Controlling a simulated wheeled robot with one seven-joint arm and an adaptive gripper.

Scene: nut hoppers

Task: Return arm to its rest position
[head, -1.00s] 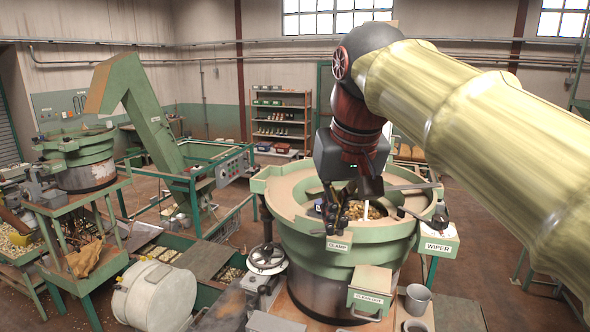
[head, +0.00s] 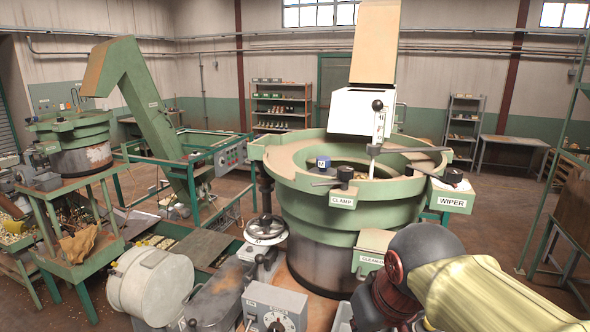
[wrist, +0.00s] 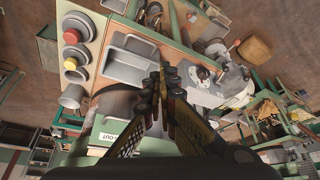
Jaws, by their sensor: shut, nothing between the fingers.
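My gripper (wrist: 163,85) shows in the wrist view with its fingers together and nothing between them. It points down over the bench in front of the bowl feeder. In the head view my arm is folded low at the bottom right, and the gripper itself is out of that picture. The green hopper bowl (head: 340,215) stands clear of the arm, with its CLAMP label (head: 342,201) and WIPER label (head: 452,203) in plain sight.
A grey tray (wrist: 128,60) and red and yellow buttons (wrist: 71,50) lie below the gripper. A grey control box (head: 275,308) and a handwheel (head: 266,230) stand beside the bowl. A white drum (head: 150,285) is at the left. The floor at the right is open.

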